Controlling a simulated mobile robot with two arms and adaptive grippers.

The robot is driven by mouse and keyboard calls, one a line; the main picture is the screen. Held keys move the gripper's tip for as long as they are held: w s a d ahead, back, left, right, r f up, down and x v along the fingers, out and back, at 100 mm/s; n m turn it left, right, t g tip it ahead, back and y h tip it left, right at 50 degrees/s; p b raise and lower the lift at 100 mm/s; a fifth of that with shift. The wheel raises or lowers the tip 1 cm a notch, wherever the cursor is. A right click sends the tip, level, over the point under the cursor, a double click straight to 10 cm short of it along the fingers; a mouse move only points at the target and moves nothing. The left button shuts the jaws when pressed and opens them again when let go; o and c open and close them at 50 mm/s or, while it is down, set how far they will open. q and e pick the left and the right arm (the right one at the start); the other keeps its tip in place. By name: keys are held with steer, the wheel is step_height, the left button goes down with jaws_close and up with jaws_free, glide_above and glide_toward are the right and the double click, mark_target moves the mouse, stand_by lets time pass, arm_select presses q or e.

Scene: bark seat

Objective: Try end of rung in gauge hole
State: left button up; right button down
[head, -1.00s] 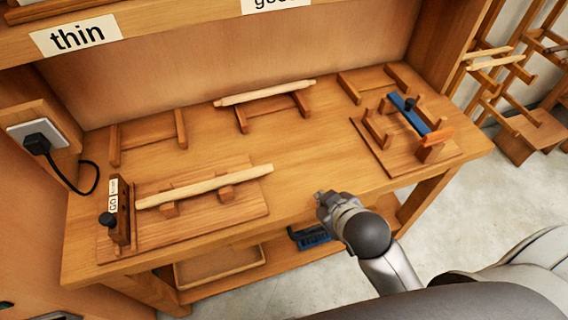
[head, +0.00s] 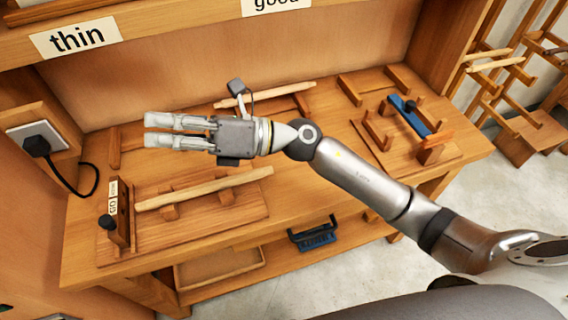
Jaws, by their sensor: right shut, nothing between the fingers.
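A pale rung (head: 205,188) lies across two small supports on a wooden gauge board (head: 215,228). Its left end is close beside the upright gauge block (head: 122,215), which has a dark knob and a "GO" label. The hole is hidden, and I cannot tell whether the rung's end touches the block. My right gripper (head: 148,131) reaches in from the right, shut and empty, its fingers pointing left above the bench behind the rung. A second rung (head: 290,89) lies on the middle rear rack, partly hidden by my gripper. My left gripper is out of view.
A jig with a blue bar (head: 409,117) stands at the bench's right. An empty rack (head: 372,84) is at the back right. A plug with a black cable (head: 38,146) is at the left. A shelf with a "thin" label (head: 77,39) runs overhead. A blue-handled item (head: 314,236) sits below.

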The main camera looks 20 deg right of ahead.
steer(key=d+f+n+g+h, duration=0.2)
steer(key=f+n+g+h, duration=0.1)
steer(key=f+n+h, duration=0.3)
steer(key=d+f+n+g+h, duration=0.2)
steer(key=d+f+n+h, duration=0.15)
steer(key=f, duration=0.45)
steer(key=w+d+f+h, duration=0.1)
steer(key=w+d+h, duration=0.1)
steer(key=d+h, duration=0.35)
steer(key=w+d+f+t+h, duration=0.1)
steer(key=w+d+h, duration=0.15)
steer(key=d, duration=0.55)
steer(key=w+d+f+h, duration=0.1)
steer(key=w+d+h, duration=0.15)
steer(key=d, duration=0.45)
steer(key=shift+n, duration=0.35)
steer(key=f+p, duration=0.1)
steer(key=f, duration=0.3)
steer(key=f+p, duration=0.1)
steer(key=f, duration=0.4)
steer(key=shift+s+a, duration=0.15)
steer(key=shift+a, duration=0.05)
steer(key=a+p, duration=0.1)
steer(key=a, duration=0.2)
steer(key=shift+a+f+p, duration=0.1)
steer(key=shift+f+p, duration=0.05)
steer(key=shift+p, duration=0.25)
steer(key=shift+a, duration=0.45)
steer(key=shift+f, duration=0.1)
